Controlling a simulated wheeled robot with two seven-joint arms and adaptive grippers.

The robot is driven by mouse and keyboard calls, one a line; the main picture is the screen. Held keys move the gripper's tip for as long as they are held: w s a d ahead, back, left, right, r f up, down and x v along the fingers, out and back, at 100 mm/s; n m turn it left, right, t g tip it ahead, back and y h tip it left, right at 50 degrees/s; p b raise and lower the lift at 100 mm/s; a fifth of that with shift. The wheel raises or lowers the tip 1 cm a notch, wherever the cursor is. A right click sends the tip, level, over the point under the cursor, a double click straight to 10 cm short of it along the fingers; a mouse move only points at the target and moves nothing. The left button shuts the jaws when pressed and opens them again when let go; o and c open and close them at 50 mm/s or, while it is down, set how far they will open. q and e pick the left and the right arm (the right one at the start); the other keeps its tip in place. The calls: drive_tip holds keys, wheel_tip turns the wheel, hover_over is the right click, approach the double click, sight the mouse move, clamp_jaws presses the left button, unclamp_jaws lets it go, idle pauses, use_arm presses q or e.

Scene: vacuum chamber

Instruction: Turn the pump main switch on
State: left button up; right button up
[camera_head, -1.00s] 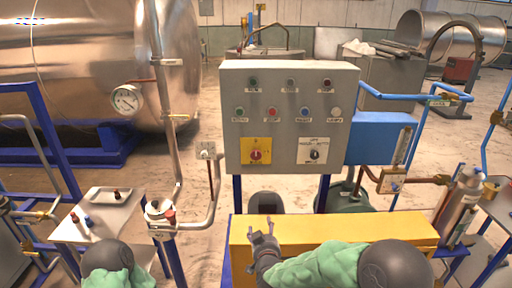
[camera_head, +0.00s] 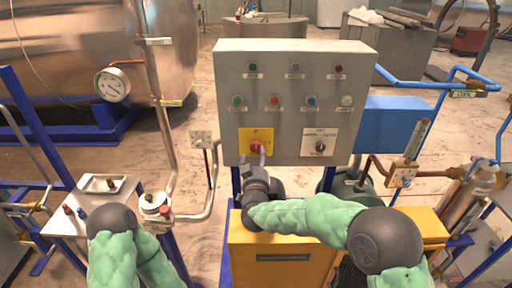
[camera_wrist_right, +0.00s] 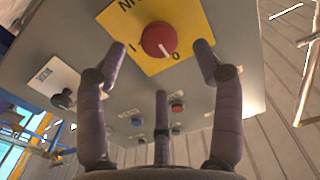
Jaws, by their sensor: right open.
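The pump main switch is a red rotary knob (camera_head: 256,147) on a yellow plate (camera_head: 264,134), low on the left of the grey control panel (camera_head: 230,80). In the right wrist view the red knob (camera_wrist_right: 158,40) shows large, its white mark pointing toward the "0" on the yellow plate (camera_wrist_right: 191,22). My right gripper (camera_head: 257,158) is just below and in front of the knob. Its fingers (camera_wrist_right: 160,52) are spread, one on each side of the knob, with a third below; contact is not clear. My left arm shows at lower left, but its gripper is out of view.
A black selector knob (camera_head: 319,147) on a white plate sits right of the switch, with several coloured buttons above. A yellow box (camera_head: 270,262) stands below the panel. Steel pipes (camera_head: 212,180) stand on the left, a blue box (camera_head: 390,130) on the right.

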sight(256, 149)
drive_tip(key=w, duration=0.7)
drive_tip(key=shift+w, duration=0.15)
drive_tip(key=shift+f, duration=0.1)
drive_tip(key=c, duration=1.2)
